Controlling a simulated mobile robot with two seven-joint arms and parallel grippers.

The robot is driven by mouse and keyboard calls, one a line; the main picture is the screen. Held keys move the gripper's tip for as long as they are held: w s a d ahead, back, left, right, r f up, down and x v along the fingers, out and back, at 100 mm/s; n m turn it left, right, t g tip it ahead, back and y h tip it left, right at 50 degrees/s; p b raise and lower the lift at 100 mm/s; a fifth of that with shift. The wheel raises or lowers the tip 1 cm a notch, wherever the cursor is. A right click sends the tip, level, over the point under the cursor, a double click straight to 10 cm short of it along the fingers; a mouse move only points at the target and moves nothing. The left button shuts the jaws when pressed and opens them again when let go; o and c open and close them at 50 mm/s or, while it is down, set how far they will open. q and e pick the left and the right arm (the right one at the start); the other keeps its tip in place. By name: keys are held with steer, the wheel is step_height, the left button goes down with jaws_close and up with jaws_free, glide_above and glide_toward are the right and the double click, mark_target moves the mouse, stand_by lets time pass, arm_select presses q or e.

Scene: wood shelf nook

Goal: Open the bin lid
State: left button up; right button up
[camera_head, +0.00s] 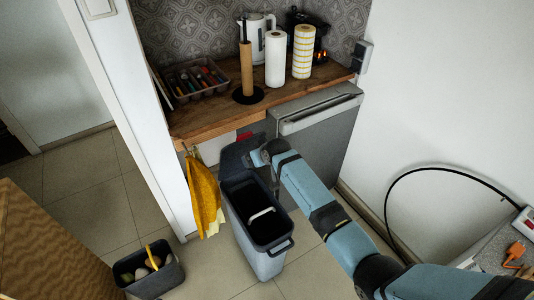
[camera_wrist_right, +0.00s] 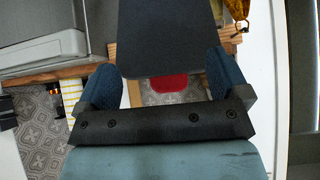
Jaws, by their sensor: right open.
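The bin (camera_head: 262,262) is a tall grey box standing on the floor in front of the counter. Its top is uncovered and its dark inside shows. The dark grey lid (camera_head: 236,152) stands raised at the bin's far end, partly hidden by my right gripper (camera_head: 258,154). In the right wrist view the lid (camera_wrist_right: 170,35) is a dark panel, with its edge near the two blue fingers of my right gripper (camera_wrist_right: 165,78). The fingers are spread apart; I cannot tell whether they touch the lid. My left gripper is not in view.
A wooden counter (camera_head: 210,122) holds paper rolls, a kettle and a cutlery tray. A yellow cloth (camera_head: 203,195) hangs left of the bin. A dishwasher (camera_head: 318,135) stands behind my right arm. A small caddy (camera_head: 150,285) sits on the floor at front left.

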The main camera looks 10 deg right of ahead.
steer(key=v, duration=1.2)
steer(key=shift+s, duration=0.2)
steer(key=s+d+f+t, duration=0.1)
steer(key=s+f, duration=0.3)
steer(key=s, duration=0.7)
steer(key=s+d+f+t, duration=0.1)
steer(key=s+d+f, duration=0.2)
steer(key=s, duration=0.8)
steer(key=s+d+f+m+t, duration=0.1)
steer(key=s+d+f, duration=0.1)
steer(key=s+f, duration=0.4)
steer(key=s, duration=0.5)
steer(key=shift+d+f+p, duration=0.15)
steer(key=shift+p, duration=0.15)
